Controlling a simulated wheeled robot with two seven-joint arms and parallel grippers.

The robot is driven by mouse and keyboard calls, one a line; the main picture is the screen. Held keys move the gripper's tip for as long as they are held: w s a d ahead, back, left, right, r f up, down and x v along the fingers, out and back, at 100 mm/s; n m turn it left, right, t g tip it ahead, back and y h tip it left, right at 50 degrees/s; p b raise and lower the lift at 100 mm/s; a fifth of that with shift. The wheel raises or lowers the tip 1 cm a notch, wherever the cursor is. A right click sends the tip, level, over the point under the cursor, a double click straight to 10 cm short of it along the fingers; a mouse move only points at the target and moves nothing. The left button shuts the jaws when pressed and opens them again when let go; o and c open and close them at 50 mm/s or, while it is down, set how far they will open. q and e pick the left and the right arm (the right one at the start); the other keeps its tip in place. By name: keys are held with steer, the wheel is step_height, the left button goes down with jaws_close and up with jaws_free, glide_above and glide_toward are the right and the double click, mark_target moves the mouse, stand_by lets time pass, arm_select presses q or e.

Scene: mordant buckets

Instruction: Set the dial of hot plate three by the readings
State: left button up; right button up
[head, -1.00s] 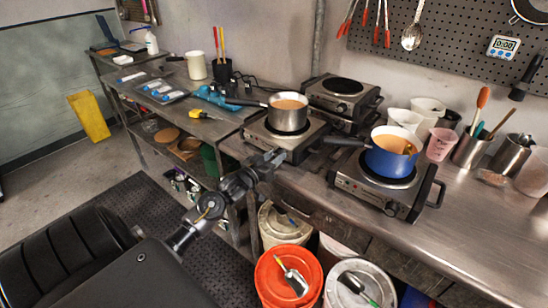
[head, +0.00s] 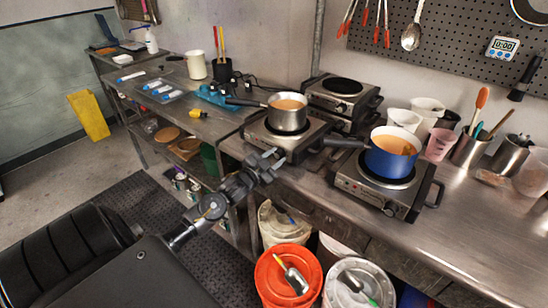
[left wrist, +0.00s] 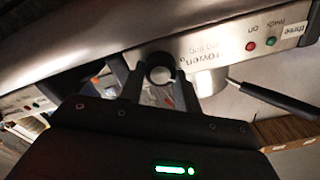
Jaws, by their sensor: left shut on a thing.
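Hot plate three (head: 258,136) stands on the steel bench with a steel saucepan (head: 287,117) of orange liquid on it. In the left wrist view its front panel (left wrist: 225,45) appears upside down, with a "three" label (left wrist: 291,31) and a red and a green light beside "ready" and "on". My left gripper (head: 273,161) is at the front of this plate. In the left wrist view the gripper (left wrist: 160,80) is shut on the dark round dial (left wrist: 160,70). The fingers hide part of the dial, and its setting is not legible. My right gripper is not in view.
A second hot plate (head: 362,186) with a blue pot (head: 391,157) stands to the right. An empty hot plate (head: 343,87) is behind. A timer (head: 502,47) hangs on the pegboard. A red-orange bucket (head: 270,285) and a white bucket (head: 345,292) stand below the bench.

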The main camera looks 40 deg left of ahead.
arm_select(q)
steer(key=m, duration=0.5)
steer(key=shift+d+m, duration=0.1)
steer(key=shift+m, duration=0.3)
stand_by(0.4)
steer(key=o, duration=1)
steer(key=shift+s+f, duration=0.1)
steer(key=shift+s, duration=0.3)
steer(key=shift+s+d+b, duration=0.1)
steer(key=shift+s+b, duration=0.95)
steer(key=shift+s, duration=3.95)
